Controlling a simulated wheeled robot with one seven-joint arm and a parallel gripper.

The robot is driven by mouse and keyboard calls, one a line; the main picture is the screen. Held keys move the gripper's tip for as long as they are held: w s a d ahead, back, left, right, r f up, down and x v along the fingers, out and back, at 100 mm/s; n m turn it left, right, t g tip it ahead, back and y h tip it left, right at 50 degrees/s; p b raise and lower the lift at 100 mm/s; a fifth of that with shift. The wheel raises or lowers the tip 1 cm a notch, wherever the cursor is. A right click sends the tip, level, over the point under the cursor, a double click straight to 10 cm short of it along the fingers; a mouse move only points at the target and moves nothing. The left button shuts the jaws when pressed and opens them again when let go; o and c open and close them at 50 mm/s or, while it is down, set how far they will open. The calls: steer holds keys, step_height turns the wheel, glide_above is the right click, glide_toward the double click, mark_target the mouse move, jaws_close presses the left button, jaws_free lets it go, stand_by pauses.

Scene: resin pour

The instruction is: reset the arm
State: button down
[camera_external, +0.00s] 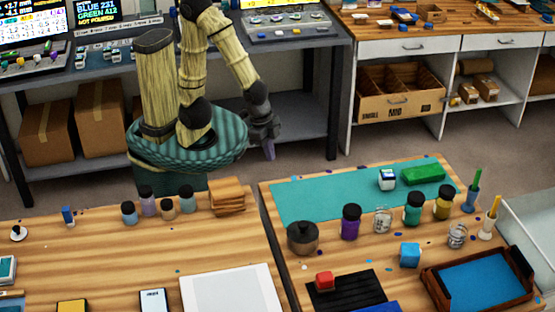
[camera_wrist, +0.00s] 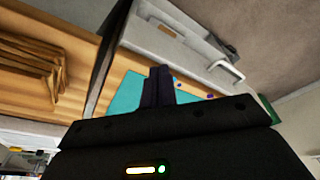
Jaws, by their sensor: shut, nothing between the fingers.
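My gripper (camera_external: 269,150) hangs at the end of my arm in the external view, pointing down over the floor behind the tables. It is apart from everything on the tables. In the wrist view my gripper (camera_wrist: 158,72) shows two dark fingers side by side, closed together with nothing between them. Beyond the fingers is the teal mat (camera_wrist: 127,94) on the right table. My arm is folded, with its elbow raised above the base.
A stack of wooden boards (camera_external: 228,195) stands on the left table near my base, beside several bottles. The right table holds a purple jar (camera_external: 350,222), a dark pot (camera_external: 303,238), a green block (camera_external: 423,174) and a blue-lined tray (camera_external: 430,281). A gap separates the tables.

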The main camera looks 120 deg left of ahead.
steer(key=w+p+v, duration=0.3)
steer(key=p+v, duration=0.9)
steer(key=v, duration=0.1)
steer(key=shift+r, duration=0.4)
steer(key=shift+f, duration=0.1)
